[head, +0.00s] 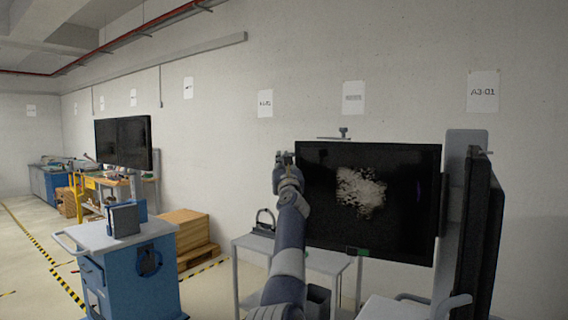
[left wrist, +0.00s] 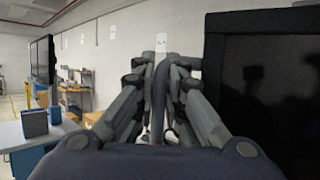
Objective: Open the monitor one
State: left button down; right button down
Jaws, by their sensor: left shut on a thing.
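A large black monitor (head: 369,202) stands in front of the wall at centre right, with a pale grey patch on its screen. In the left wrist view its dark panel (left wrist: 275,95) fills the right side. My left gripper (head: 284,160) is raised at the monitor's left edge. In the left wrist view the gripper's two fingers (left wrist: 163,98) close on a dark, curved handle-like bar (left wrist: 160,72) beside the monitor. What the bar joins onto is hidden behind the fingers. My right gripper is out of view.
A blue cart (head: 128,268) with a grey box (head: 124,220) on top stands at the left. Wooden boxes (head: 184,230) sit behind it. A second dark panel (head: 480,235) stands edge-on at the right. Another black monitor (head: 123,142) is farther back. Open floor lies at far left.

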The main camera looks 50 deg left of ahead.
pick_arm(q)
jog(key=c, duration=1.9)
grip_release()
jog(key=shift+c, duration=0.2)
jog(key=shift+a, duration=0.1)
jog(key=v, duration=0.7)
jog(key=shift+s, duration=0.2)
jog(key=shift+f, duration=0.1)
